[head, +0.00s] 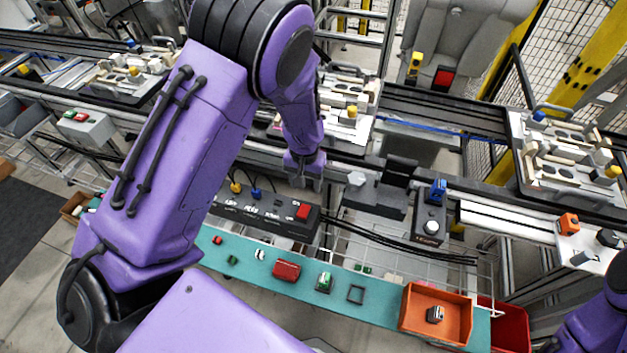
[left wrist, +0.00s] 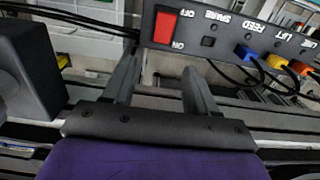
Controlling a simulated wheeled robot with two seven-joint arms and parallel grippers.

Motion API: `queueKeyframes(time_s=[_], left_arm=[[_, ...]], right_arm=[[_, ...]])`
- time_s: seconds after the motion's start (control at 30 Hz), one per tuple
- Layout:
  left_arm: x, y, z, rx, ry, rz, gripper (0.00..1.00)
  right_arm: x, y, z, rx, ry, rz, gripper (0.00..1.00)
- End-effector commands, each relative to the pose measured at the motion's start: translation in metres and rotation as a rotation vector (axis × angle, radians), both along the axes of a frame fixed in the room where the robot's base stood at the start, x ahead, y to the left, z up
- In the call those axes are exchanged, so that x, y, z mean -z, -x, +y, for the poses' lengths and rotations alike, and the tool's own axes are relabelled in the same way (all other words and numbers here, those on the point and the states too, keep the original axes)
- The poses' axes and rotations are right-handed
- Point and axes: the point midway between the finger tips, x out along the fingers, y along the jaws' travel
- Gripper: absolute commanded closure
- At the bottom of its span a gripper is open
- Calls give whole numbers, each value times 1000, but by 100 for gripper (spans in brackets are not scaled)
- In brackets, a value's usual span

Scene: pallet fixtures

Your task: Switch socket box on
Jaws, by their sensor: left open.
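The socket box (head: 262,208) is a long black box below the conveyor rail in the head view. A red rocker switch (head: 303,211) sits at its right end. The left wrist view shows the box (left wrist: 228,30) upside down, with the red switch (left wrist: 165,26) between the OFF and ON labels. Which side of the rocker is pressed is unclear. Blue and yellow plugs sit in the sockets. My left gripper (head: 305,172) is just behind the switch end of the box in the head view. Its fingers (left wrist: 161,72) are apart and empty, near the switch. My right gripper is out of view.
Black cables (head: 400,242) run right from the box. A black block (head: 383,195) and a button box (head: 431,222) stand right of it. A teal shelf (head: 385,297) in front carries small parts and an orange bin (head: 411,322). Loaded pallets sit on the conveyor behind.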

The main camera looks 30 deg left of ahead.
Motion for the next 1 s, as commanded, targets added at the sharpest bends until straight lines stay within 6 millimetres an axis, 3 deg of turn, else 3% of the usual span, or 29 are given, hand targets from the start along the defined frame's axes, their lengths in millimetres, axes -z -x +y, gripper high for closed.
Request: queueKeyframes(time_s=[0.5,0.83,0.87,1.0], left_arm=[[95,3,0,3,2,10,43],[104,3,0,4,2,8,43],[104,3,0,4,2,8,46],[104,3,0,4,2,8,91]], right_arm=[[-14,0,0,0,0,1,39],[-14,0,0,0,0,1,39],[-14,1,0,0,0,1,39],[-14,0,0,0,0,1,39]])
